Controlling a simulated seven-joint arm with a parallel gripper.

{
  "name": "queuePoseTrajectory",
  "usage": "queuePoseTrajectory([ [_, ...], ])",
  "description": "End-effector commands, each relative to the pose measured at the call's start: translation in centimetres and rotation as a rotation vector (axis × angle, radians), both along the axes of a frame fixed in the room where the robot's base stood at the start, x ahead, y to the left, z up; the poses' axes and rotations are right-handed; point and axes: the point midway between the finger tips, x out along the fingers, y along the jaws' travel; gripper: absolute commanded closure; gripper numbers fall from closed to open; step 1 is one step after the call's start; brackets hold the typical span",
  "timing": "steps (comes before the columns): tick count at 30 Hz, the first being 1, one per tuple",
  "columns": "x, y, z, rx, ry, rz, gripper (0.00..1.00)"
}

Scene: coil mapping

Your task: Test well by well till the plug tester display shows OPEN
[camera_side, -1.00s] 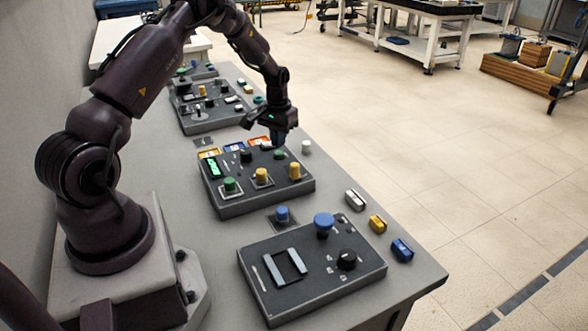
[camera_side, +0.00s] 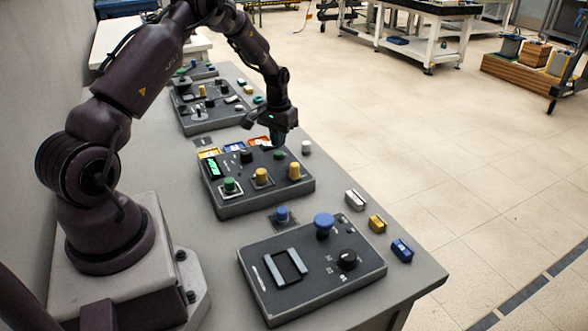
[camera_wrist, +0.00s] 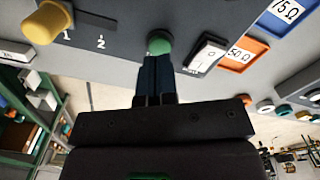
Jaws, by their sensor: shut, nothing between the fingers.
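The plug tester (camera_side: 258,199) is a dark box in the middle of the bench in the side view. Its small green-lit display (camera_side: 215,169) is too small to read. A green knob (camera_side: 230,185), a yellow knob (camera_side: 261,175) and another yellow knob (camera_side: 294,170) stand along its near side. My gripper (camera_side: 278,146) is shut and empty over the box's far right part, at a small green button (camera_side: 279,154). In the wrist view, my gripper's fingertips (camera_wrist: 157,60) are right at the green button (camera_wrist: 159,43); I cannot tell whether they touch it.
A second dark panel (camera_side: 318,285) with a blue knob (camera_side: 324,222) stands nearer. A white block (camera_side: 355,199), yellow block (camera_side: 377,223) and blue block (camera_side: 402,249) lie near the bench edge.

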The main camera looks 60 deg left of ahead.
Motion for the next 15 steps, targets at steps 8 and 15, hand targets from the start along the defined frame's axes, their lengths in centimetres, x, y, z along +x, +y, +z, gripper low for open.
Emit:
queuePoseTrajectory([
  [8, 0.0, 0.0, 0.0, 0.0, 0.0, 0.0, 1.0],
  [15, 0.01, 0.0, -0.42, 0.0, 0.0, 0.0, 1.0],
])
